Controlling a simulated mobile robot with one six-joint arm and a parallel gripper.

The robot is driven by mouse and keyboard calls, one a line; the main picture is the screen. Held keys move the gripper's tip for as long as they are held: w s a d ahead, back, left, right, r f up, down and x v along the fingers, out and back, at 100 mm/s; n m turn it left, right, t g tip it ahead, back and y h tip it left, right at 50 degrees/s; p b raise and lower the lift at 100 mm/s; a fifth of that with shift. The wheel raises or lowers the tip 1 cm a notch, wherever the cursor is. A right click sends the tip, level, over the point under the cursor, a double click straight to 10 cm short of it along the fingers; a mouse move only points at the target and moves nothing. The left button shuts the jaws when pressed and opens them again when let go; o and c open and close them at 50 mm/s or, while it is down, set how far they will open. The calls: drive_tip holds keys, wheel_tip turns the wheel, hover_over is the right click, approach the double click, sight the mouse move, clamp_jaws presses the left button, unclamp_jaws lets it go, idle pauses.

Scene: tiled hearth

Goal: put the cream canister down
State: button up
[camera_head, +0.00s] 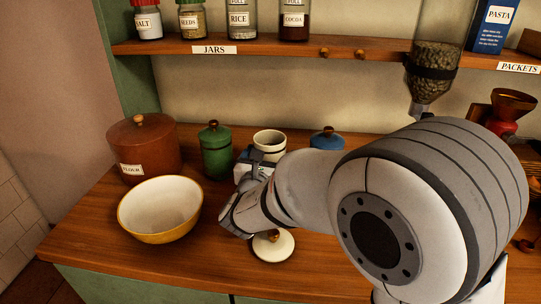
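The cream canister (270,139) is without a lid, its open mouth facing up, between the green canister (215,152) and the blue canister (327,139). My gripper (258,157) is at its near left side, with a dark finger overlapping its wall. The other finger is hidden, so I cannot tell whether the gripper is shut on it. The canister's base is hidden behind my gripper and arm, so I cannot tell whether it touches the counter. A cream lid (283,249) with a wooden knob lies on the counter in front, partly behind my wrist.
A cream bowl with a yellow outside (160,207) and a brown flour crock (143,152) stand at left on the wooden counter (100,250). A shelf of jars (175,47) runs above the back. My arm hides much of the right side. The counter's front left is clear.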

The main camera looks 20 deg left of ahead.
drive_tip(key=shift+r, duration=0.2)
drive_tip(key=s, duration=0.4)
drive_tip(key=s+d, duration=0.1)
drive_tip(key=s, duration=0.3)
drive_tip(key=s+d+p, duration=0.1)
drive_tip(key=s, duration=0.2)
drive_tip(key=shift+s+d, duration=0.1)
drive_tip(key=shift+s, duration=0.3)
